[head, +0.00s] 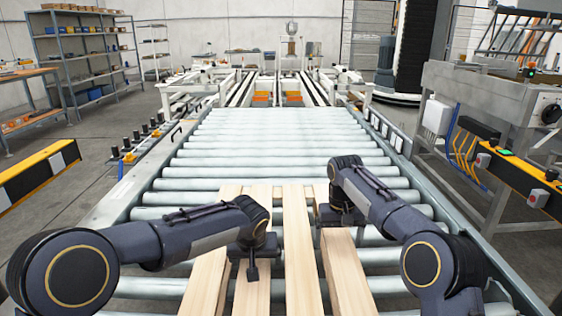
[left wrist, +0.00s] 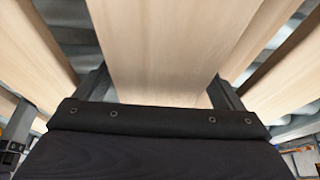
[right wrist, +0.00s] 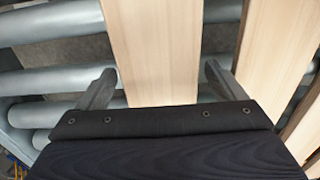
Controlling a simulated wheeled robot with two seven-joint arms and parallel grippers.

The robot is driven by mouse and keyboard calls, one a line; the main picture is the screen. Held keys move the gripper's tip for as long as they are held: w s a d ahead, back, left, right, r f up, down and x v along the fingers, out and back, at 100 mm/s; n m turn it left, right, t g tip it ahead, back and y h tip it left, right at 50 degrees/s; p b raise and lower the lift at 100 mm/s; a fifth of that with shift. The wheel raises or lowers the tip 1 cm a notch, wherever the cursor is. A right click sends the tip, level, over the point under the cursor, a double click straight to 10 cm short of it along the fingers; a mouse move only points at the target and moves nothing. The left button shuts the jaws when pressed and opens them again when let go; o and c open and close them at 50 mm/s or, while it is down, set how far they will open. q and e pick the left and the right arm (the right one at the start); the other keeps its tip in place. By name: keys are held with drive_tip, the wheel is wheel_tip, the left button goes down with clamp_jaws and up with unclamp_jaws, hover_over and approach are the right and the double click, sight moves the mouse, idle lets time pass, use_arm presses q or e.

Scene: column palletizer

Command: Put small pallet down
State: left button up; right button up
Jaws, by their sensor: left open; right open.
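The small pallet (head: 299,245) is a frame of pale wooden slats lying on the roller conveyor, at the near end in the head view. My left gripper (head: 252,272) is over its left part; in the left wrist view its open fingers (left wrist: 160,88) stand on either side of one slat (left wrist: 165,45). My right gripper (head: 329,222) is at the pallet's right part; in the right wrist view its open fingers (right wrist: 155,85) stand either side of another slat (right wrist: 152,50), with gaps visible. The pallet's underside is hidden.
The roller conveyor (head: 262,134) runs clear ahead of the pallet. Yellow-and-black barriers (head: 40,172) stand on the left, and a metal control bench (head: 475,95) stands on the right. Shelving (head: 84,55) is at the back left.

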use_arm(q)
drive_tip(key=v, duration=1.1)
drive_tip(key=shift+s+r, duration=0.1)
drive_tip(key=shift+r, duration=0.1)
use_arm(e)
drive_tip(key=shift+r, duration=0.35)
wheel_tip(320, 180, up, 7)
drive_tip(key=shift+a+f, duration=0.1)
